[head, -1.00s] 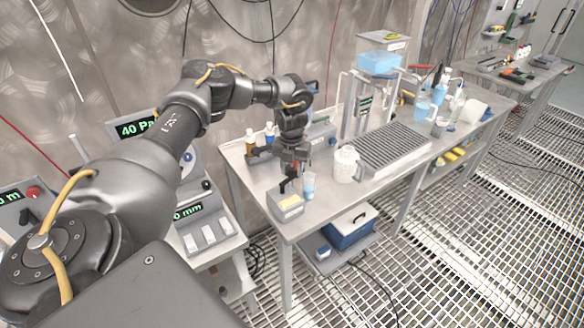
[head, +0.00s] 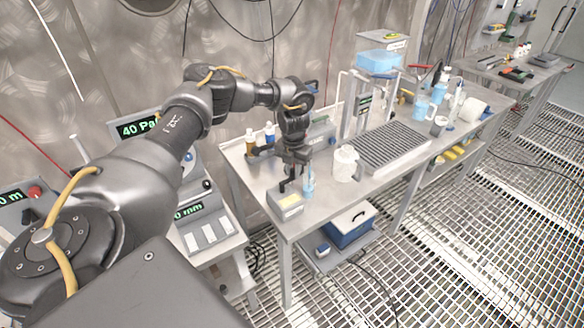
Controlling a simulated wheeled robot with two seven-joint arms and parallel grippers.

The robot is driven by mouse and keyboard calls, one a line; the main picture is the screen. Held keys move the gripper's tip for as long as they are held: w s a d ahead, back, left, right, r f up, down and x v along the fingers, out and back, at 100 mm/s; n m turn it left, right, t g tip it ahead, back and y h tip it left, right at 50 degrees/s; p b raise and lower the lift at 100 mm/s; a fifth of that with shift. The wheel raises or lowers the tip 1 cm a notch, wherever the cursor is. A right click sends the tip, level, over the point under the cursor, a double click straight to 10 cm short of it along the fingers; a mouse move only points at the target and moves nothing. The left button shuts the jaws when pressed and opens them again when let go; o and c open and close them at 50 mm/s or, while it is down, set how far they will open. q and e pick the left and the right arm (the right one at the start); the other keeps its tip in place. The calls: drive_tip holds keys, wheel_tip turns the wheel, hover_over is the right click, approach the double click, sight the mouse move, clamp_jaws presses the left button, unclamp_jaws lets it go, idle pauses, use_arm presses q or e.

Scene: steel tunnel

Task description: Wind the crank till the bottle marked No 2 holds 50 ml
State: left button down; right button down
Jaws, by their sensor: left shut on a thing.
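My left gripper (head: 296,174) reaches down over the near left corner of the steel bench and is shut on what looks like the crank of a small grey box (head: 291,211) with a pale yellow top. The fingers and arm hide most of the crank. A small clear vessel with light blue liquid (head: 309,187) stands just right of the box, close to the gripper. Its mark and level are too small to read. My right gripper is out of view.
A white jug (head: 345,164) and a grey ribbed rack (head: 394,147) stand to the right on the steel bench (head: 330,205). Small bottles (head: 250,142) stand behind the gripper. A blue-filled tank (head: 380,60) rises at the back. A blue cooler (head: 350,228) sits below.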

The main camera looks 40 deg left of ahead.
use_arm(q)
drive_tip(key=shift+d, duration=0.1)
drive_tip(key=c, duration=1.3)
unclamp_jaws()
wheel_tip(320, 180, up, 10)
drive_tip(key=shift+r+b, duration=0.1)
drive_tip(key=shift+b, duration=0.95)
drive_tip(key=shift+r, duration=0.35)
